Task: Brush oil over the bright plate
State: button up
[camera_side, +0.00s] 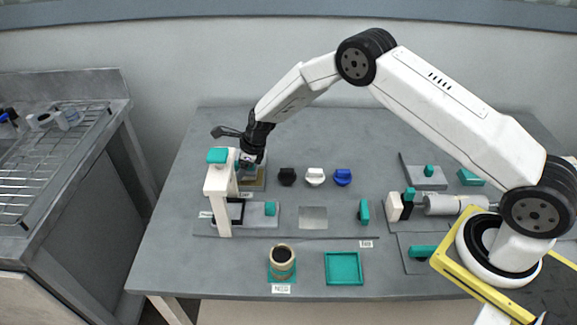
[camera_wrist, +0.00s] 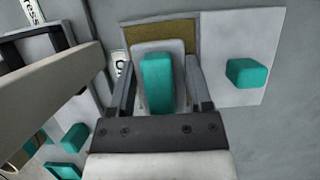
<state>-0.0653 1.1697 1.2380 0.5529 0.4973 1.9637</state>
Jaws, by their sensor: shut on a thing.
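My gripper (camera_side: 249,160) is at the left of the table, low over a brown pad (camera_side: 253,184) behind the white post. In the wrist view my gripper (camera_wrist: 160,72) is shut on a pale block with a teal grip (camera_wrist: 158,85). The block overlaps the brown pad (camera_wrist: 178,31); whether it touches it I cannot tell. No brush can be made out for certain. A smooth grey plate (camera_side: 313,217), perhaps the bright plate, lies flat near the table's middle, away from my gripper. A cup with dark contents (camera_side: 282,258) stands near the front edge.
A white post (camera_side: 221,200) with a teal top stands close by my gripper. Black, white and blue knobs (camera_side: 342,177) stand in a row behind the plate. An empty-looking teal tray (camera_side: 343,282) is at the front. A grey cylinder (camera_side: 450,204) lies at the right.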

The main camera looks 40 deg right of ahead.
jog(key=shift+f, duration=0.4)
dwell(0.9)
jog(key=shift+r, duration=2.55)
